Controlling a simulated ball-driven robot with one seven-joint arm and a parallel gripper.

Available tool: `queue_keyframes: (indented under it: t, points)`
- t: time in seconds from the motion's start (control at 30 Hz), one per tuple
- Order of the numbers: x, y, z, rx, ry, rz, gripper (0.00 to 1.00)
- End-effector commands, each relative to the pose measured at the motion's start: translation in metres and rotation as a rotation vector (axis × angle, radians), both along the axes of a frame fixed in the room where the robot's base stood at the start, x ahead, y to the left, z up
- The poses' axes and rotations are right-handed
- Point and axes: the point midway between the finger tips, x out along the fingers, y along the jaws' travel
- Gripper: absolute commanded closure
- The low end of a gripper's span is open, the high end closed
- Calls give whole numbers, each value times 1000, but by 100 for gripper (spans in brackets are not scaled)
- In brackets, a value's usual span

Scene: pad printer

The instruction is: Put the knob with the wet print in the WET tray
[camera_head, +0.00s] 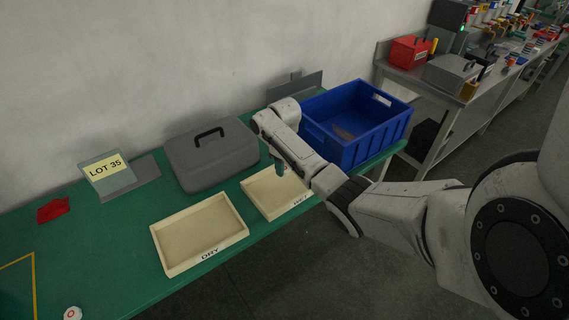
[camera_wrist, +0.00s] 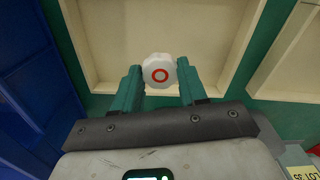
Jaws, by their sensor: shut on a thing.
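A white knob (camera_wrist: 159,71) with a red ring printed on its face is held between the two teal fingers of my gripper (camera_wrist: 160,88) in the wrist view. My gripper (camera_head: 281,169) is shut on it, over the WET tray (camera_head: 260,193) in the head view. The wrist view shows this cream tray (camera_wrist: 110,35) behind the knob, which appears to be above its floor. My arm hides part of the tray's right side in the head view. A second white knob (camera_head: 72,313) with a red mark sits at the bottom left of the green table.
The DRY tray (camera_head: 200,235) is empty, left of the WET tray. A blue crate (camera_head: 357,128) stands to the right. A grey case (camera_head: 211,155) stands behind the trays. A LOT 35 card (camera_head: 105,169) and a red cloth-like item (camera_head: 53,210) lie further left.

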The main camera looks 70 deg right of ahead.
Motion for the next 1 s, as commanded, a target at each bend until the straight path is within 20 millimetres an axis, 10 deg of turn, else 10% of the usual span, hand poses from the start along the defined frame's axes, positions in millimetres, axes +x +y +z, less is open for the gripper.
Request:
queue_keyframes:
  t: [1.0]
  points:
    - [0,0,-62,0,-1,0,70]
